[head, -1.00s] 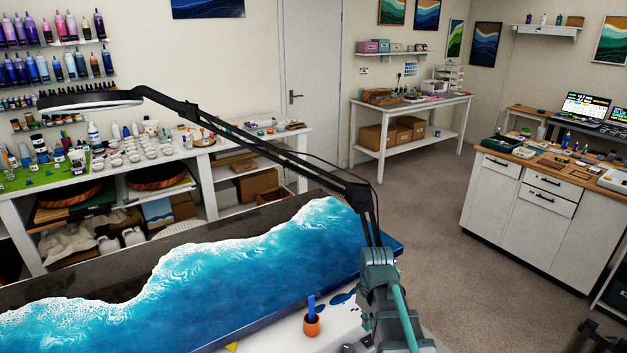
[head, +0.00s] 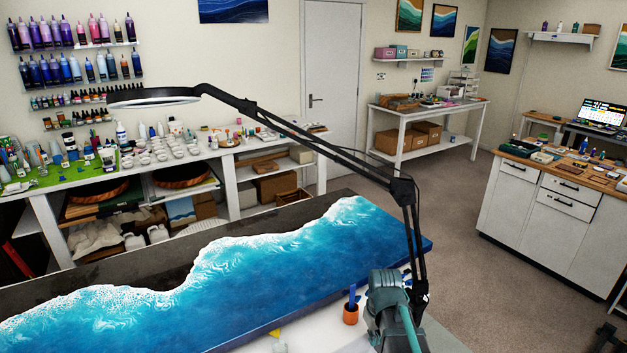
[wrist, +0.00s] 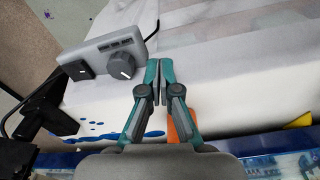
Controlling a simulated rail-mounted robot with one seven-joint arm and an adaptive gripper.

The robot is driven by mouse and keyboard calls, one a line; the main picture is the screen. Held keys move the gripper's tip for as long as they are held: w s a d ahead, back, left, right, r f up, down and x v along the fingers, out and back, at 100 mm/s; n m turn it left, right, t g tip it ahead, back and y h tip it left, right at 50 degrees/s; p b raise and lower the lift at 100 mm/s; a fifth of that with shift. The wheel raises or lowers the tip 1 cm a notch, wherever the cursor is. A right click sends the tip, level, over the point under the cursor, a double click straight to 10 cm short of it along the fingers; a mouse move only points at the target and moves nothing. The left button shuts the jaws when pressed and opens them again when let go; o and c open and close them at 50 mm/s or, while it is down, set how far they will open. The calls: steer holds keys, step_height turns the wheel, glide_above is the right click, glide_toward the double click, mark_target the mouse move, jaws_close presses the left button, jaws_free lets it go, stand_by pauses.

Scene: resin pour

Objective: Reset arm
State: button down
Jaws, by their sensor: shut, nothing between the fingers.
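My gripper (wrist: 156,84) shows in the wrist view with its two teal and grey fingers closed together and nothing between them. It hangs over a white-covered table surface (wrist: 190,45). In the head view only part of my arm shows at the bottom right, and the fingers cannot be made out there. The blue resin ocean panel (head: 300,265) lies on the table to the left of my arm. An orange cup (head: 351,315) with a blue stick in it stands between the panel and my arm. In the wrist view, an orange piece is partly hidden behind the fingers.
A grey control box (wrist: 107,57) with a knob and cable sits left of the fingers. Blue resin spots mark the white cover. A black lamp arm (head: 310,145) reaches over the panel. A white cabinet (head: 545,205) stands at the right, with open floor (head: 450,200) before it.

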steer(key=s+f+m+g+b, duration=0.2)
steer(key=s+f, duration=1.1)
steer(key=f, duration=0.3)
steer(key=s+f+m+g+b, duration=0.1)
steer(key=s+f+m+g, duration=0.15)
steer(key=s+f, duration=1.1)
steer(key=s+f+g+b, duration=0.2)
steer(key=s+f, duration=0.6)
steer(key=s, duration=0.4)
steer(key=shift+f+n+g, duration=0.15)
steer(key=shift+n+g, duration=0.3)
steer(key=shift+g, duration=0.1)
steer(key=shift+s, duration=0.1)
